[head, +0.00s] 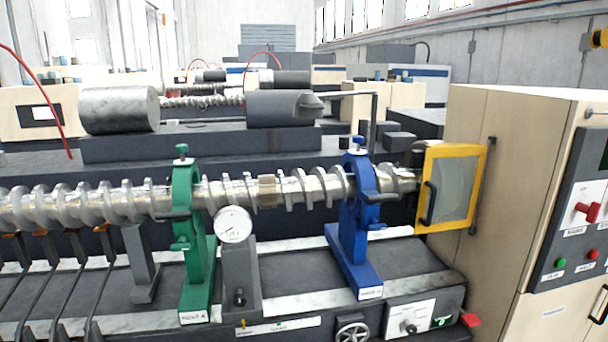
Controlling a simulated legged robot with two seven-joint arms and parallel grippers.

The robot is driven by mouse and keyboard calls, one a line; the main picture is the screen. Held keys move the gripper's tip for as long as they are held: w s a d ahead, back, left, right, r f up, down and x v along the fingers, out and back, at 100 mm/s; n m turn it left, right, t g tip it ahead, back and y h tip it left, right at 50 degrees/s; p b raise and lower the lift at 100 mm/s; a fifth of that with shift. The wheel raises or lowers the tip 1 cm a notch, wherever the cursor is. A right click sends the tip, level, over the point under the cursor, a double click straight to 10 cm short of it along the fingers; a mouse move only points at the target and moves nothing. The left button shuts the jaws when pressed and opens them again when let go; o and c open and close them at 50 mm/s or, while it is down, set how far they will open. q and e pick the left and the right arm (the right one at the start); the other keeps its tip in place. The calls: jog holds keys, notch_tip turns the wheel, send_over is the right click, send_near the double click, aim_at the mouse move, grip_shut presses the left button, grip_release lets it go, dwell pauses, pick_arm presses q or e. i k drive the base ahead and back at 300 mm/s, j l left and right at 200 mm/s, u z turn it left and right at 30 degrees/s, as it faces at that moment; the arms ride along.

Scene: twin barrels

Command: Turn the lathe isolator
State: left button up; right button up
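A red rotary handle (587,210), which looks like the isolator, sits on a pale plate on the dark control panel (556,245) of the cabinet at the right edge. The red grip looks tilted. The small label under it is too small to read surely. The lathe (270,290) fills the lower middle, with a long screw shaft (110,200) lying across it. A second small panel with a dark knob (409,326) is on the lathe's front at the lower right. Neither of my grippers shows in the head view.
Green (561,263) and red (592,254) buttons sit below the red handle. A yellow-framed guard (452,187) is at the shaft's right end. Green (186,250) and blue (358,225) steadies hold the shaft.

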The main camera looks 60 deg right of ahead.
aim_at(592, 212)
jog(key=z, duration=3.45)
jog(key=i+l+u, duration=0.25)
jog(key=i+l, duration=0.2)
jog(key=i+l+u, duration=0.2)
jog(key=i+l, duration=0.25)
jog(key=l, duration=0.15)
